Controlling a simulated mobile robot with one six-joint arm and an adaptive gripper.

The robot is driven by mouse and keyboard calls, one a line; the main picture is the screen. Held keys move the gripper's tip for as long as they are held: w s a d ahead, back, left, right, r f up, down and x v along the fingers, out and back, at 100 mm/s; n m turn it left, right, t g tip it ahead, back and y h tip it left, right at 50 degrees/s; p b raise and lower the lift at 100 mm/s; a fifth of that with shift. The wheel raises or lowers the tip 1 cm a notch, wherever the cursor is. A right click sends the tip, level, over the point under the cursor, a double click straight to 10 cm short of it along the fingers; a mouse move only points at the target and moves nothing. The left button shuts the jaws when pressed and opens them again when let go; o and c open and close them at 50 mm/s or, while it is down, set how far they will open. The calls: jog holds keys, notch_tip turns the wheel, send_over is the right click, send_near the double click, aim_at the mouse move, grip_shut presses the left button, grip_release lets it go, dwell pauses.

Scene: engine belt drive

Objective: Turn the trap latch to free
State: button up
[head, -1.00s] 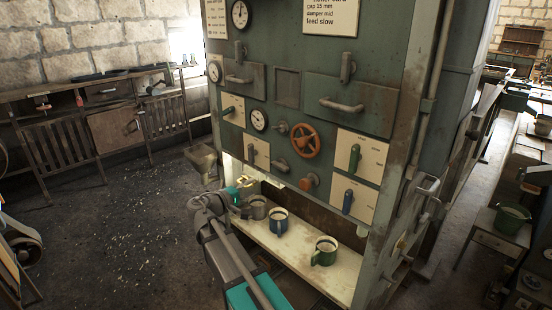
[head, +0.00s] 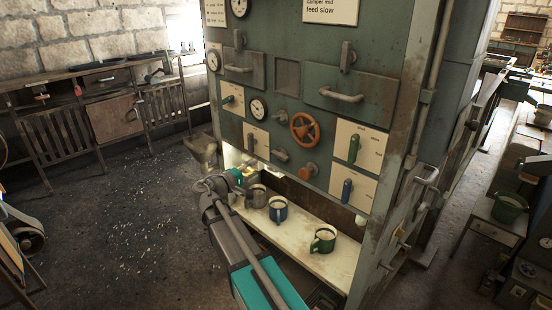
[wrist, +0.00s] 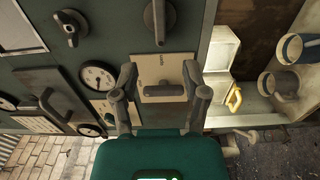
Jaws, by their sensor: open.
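A grey lever handle on a cream plate is on the green cabinet front, in the lower left of the panel (head: 250,142). In the wrist view the grey handle (wrist: 165,90) lies between my fingertips, and the plate's lettering is too small to read. I cannot tell for sure that it is the trap latch. My gripper (wrist: 162,92) is open, with one finger on each side of the handle; contact and the depth gap cannot be told. In the head view my gripper (head: 240,178) is low before the cabinet, its fingertips unclear.
Other levers, a green one (head: 354,149) and a blue one (head: 347,190), sit on plates to the right. An orange handwheel (head: 305,129) is between. Mugs, one green (head: 323,240), stand on the shelf below. A yellow loop (wrist: 235,98) is nearby in the wrist view.

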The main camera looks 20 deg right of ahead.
aim_at(277, 157)
jog(key=x, duration=1.1)
jog(key=shift+d, duration=0.2)
grip_shut()
